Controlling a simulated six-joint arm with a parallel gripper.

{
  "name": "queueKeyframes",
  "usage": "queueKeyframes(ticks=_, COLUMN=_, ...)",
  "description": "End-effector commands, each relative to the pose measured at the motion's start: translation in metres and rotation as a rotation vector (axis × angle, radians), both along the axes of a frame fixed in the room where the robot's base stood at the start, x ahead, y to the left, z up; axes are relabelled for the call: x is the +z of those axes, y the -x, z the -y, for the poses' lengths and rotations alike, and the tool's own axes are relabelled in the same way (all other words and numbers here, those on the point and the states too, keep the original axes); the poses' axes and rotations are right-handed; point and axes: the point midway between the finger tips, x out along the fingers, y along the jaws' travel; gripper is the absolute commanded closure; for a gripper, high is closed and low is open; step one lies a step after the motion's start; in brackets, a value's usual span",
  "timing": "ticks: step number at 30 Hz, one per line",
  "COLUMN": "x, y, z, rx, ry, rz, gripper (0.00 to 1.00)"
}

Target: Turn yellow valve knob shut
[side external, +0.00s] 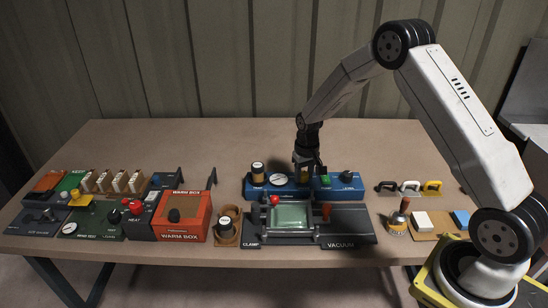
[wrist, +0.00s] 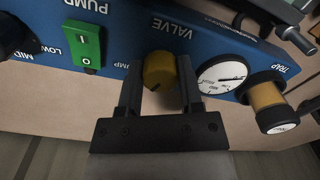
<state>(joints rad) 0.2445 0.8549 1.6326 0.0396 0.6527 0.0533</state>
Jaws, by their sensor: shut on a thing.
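The yellow valve knob (wrist: 159,70) stands on the blue panel (wrist: 125,28) under the label VALVE. In the wrist view my gripper (wrist: 159,82) has one dark finger on each side of the knob, shut on it. The knob's pointer or end marks cannot be made out. In the side view my gripper (side external: 306,170) reaches down to the middle of the blue panel (side external: 345,188) and hides most of the knob.
A white gauge (wrist: 222,75) and the amber trap jar (wrist: 268,98) stand close to one finger. The green pump switch (wrist: 85,46) is on the other side. The clamp frame (side external: 291,219) lies in front of the panel. The table behind the panel is clear.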

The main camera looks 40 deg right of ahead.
Motion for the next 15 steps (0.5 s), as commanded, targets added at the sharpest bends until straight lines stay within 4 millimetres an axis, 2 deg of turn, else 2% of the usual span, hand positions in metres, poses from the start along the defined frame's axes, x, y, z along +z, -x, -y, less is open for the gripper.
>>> queueKeyframes(ticks=6, x=0.0004, y=-0.0005, z=0.0006, rx=0.171, ry=0.000, rz=0.001, gripper=1.00)
queueKeyframes(ticks=15, x=0.0005, y=-0.0006, z=0.0008, rx=0.305, ry=0.000, rz=0.001, gripper=1.00)
